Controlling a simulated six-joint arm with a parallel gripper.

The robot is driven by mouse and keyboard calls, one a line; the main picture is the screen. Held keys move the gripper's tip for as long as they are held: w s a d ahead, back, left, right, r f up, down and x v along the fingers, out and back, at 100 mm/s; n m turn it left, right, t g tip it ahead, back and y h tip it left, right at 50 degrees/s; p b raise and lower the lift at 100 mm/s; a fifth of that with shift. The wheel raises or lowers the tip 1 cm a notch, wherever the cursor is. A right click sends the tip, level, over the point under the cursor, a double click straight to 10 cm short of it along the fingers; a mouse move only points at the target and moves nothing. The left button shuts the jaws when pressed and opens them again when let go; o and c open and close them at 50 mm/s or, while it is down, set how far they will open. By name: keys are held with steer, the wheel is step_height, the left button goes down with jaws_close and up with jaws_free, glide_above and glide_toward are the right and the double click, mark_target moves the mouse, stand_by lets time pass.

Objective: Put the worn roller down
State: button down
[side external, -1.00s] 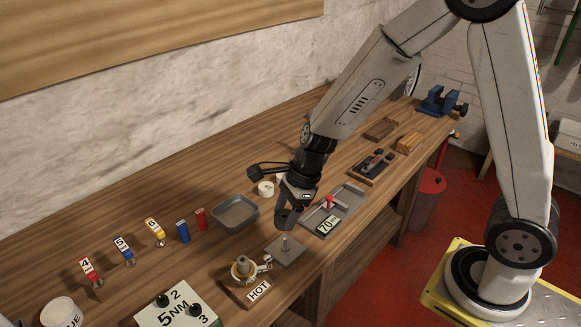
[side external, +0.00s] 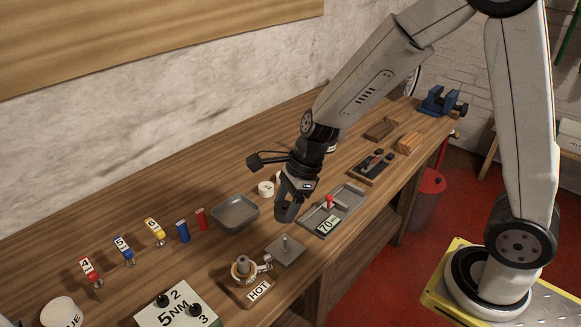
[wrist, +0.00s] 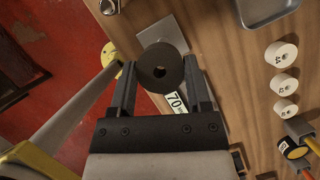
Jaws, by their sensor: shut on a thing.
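The worn roller (wrist: 160,70) is a dark round piece with a small centre hole, held between the two fingers of my gripper (wrist: 160,85) in the wrist view. In the side external view my gripper (side external: 286,212) points down above the bench, between the grey dish and the scale. The roller is hard to make out there among the dark fingers. A grey square plate with an upright peg (side external: 286,246) lies just below and in front of my gripper. In the wrist view the plate (wrist: 165,30) lies beyond the roller, which covers part of it.
The grey dish (side external: 237,208) stands left of my gripper. A scale reading 70 (side external: 327,225), with a red-topped item on its grey tray, is to the right. A ring fixture on a block marked HOT (side external: 258,290) is near the front. White rollers (wrist: 281,55) stand behind.

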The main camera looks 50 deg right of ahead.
steer(key=s+d+r, duration=0.2)
steer(key=s+d, duration=1.2)
steer(key=d, duration=0.5)
steer(key=shift+s+r, duration=0.2)
steer(key=shift+r, duration=0.15)
steer(key=shift+w+d, duration=0.1)
steer(key=shift+d, duration=0.05)
steer(key=w+d+f, duration=0.1)
steer(key=w+f, duration=0.1)
steer(key=w, duration=0.2)
steer(key=w+d+f, duration=0.1)
steer(key=w+f, duration=0.2)
steer(key=w, duration=0.1)
steer(key=w+d+f, duration=0.1)
steer(key=w+f, duration=0.2)
steer(key=shift+w+d+f, duration=0.2)
steer(key=shift+w+d, duration=0.2)
steer(key=shift+w+d+f, duration=0.15)
steer(key=shift+w+f, duration=0.3)
steer(key=shift+f, duration=0.05)
steer(key=shift+f, duration=0.1)
